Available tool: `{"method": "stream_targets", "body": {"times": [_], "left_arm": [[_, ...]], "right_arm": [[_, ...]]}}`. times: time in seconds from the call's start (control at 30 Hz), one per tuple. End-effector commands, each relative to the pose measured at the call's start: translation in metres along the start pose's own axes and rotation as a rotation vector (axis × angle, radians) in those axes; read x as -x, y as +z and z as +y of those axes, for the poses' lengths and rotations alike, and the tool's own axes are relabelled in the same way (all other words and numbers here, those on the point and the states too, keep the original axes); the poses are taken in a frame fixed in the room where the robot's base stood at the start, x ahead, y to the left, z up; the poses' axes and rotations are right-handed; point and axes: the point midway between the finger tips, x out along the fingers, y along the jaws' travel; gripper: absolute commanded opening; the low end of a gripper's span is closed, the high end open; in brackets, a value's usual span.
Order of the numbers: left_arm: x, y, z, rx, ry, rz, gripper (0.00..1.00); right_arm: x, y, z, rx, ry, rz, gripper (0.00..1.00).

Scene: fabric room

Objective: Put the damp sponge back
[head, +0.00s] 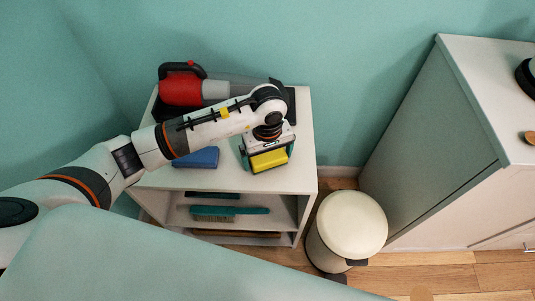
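A yellow sponge (270,161) shows at the front right of the white shelf unit's top (300,130). Dark teal edges show around it, and I cannot tell whether they belong to a holder. My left gripper (268,150) points down right at the sponge, at its back side in the picture. Its fingertips are mostly hidden by the wrist and gripper body, so I cannot tell whether they grip the sponge. My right gripper is not in view.
A blue block-like item (197,158) lies left of the sponge. A red and grey handheld vacuum (182,88) lies behind my arm. A teal brush (228,211) lies on the shelf below. A cream bin (350,226) stands right, before a pale cabinet (490,80).

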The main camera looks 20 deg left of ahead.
Motion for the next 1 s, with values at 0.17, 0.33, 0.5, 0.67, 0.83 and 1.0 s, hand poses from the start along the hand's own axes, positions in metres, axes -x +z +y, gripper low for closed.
{"method": "stream_targets", "body": {"times": [0.17, 0.33, 0.5, 0.67, 0.83, 1.0], "left_arm": [[0.001, 0.0, 0.0, 0.0, 0.0, 0.0, 1.0], [0.014, 0.001, -0.001, -0.001, -0.002, -0.004, 1.0], [0.052, 0.002, -0.001, -0.002, -0.004, -0.005, 1.0], [0.086, 0.001, -0.001, -0.002, -0.002, -0.004, 1.0], [0.111, 0.001, 0.0, -0.001, -0.001, -0.002, 1.0], [0.122, 0.0, 0.0, 0.0, 0.001, -0.001, 1.0]], "right_arm": [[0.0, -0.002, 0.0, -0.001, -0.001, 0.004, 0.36], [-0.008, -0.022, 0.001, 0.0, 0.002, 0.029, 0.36], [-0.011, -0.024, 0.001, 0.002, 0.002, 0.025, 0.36], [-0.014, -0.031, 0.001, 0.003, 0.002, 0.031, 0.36], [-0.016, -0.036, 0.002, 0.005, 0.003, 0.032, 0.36], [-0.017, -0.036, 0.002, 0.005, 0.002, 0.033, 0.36]]}}
